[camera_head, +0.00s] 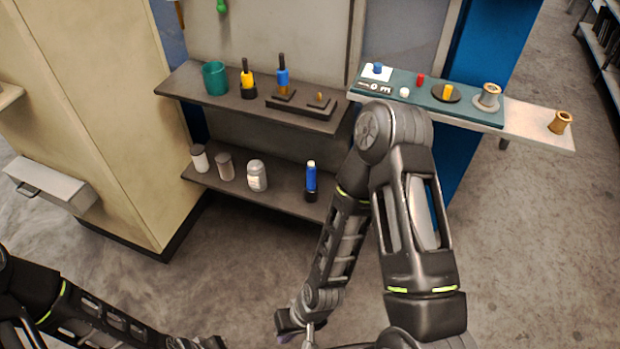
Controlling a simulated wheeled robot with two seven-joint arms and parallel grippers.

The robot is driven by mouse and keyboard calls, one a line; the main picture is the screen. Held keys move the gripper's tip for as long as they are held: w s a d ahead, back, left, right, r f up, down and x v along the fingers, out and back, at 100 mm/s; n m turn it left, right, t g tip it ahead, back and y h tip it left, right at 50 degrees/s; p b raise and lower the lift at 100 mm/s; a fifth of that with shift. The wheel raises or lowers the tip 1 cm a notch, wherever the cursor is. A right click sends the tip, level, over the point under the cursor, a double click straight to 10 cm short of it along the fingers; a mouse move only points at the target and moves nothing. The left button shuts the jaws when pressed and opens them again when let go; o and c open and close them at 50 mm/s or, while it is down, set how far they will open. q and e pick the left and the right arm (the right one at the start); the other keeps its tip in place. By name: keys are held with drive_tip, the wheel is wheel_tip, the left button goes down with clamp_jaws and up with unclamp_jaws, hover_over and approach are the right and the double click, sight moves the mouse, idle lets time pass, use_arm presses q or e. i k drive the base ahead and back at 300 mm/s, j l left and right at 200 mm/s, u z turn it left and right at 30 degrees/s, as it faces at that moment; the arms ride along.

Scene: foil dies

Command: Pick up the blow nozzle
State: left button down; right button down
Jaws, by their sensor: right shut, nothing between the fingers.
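I cannot tell for sure which thing is the blow nozzle. A yellow tool (247,80) and a blue tool (282,77), both with black tops, stand upright in dark holders on the upper shelf. A blue cylinder (311,177) with a pale tip and black base stands at the right end of the lower shelf. My right gripper (297,338) is low at the bottom edge, in front of and below the shelves and apart from these things. It is shut and empty, and its tips are partly cut off. My left arm is at bottom left; its gripper's fingers are out of frame.
The upper shelf (205,97) also holds a green cup (215,78). Several containers stand on the lower shelf (285,202). A side ledge (525,118) holds a teal mat with small parts and a brass spool (560,122). A beige cabinet (110,130) has an open drawer.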

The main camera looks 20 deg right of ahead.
sight(311, 173)
drive_tip(key=i+j+z, duration=0.1)
drive_tip(key=i, duration=1.25)
drive_tip(key=z, duration=1.4)
